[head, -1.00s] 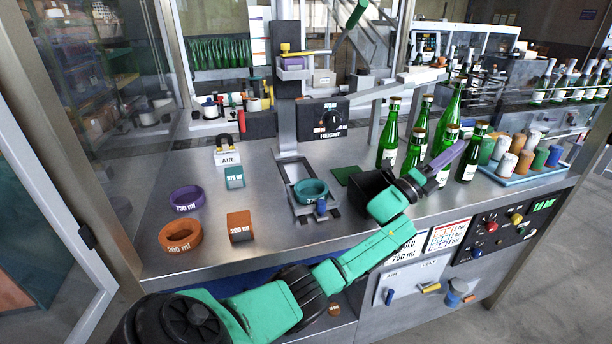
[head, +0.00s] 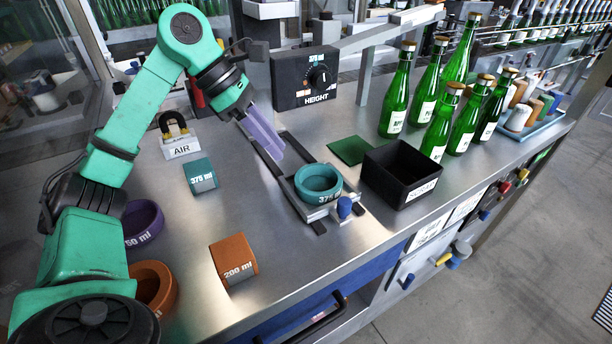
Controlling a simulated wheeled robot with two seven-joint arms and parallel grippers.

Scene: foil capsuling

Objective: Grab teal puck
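The teal puck (head: 318,178), a ring marked 375 ml, sits in the metal holder (head: 318,205) on the steel table, right of the middle. My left gripper (head: 276,154) has long purple fingers, pointing down and to the right, above the rails behind and left of the puck. It is apart from the puck and holds nothing that I can see. Its fingers lie close together in this view, and any gap between them is hard to judge. My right gripper is not in view.
A teal 375 ml block (head: 200,176), orange 200 ml block (head: 234,260), purple ring (head: 143,222) and orange ring (head: 154,286) lie left. A black scrap bin (head: 402,172) and green bottles (head: 399,95) stand right. The HEIGHT box (head: 304,78) is behind the gripper.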

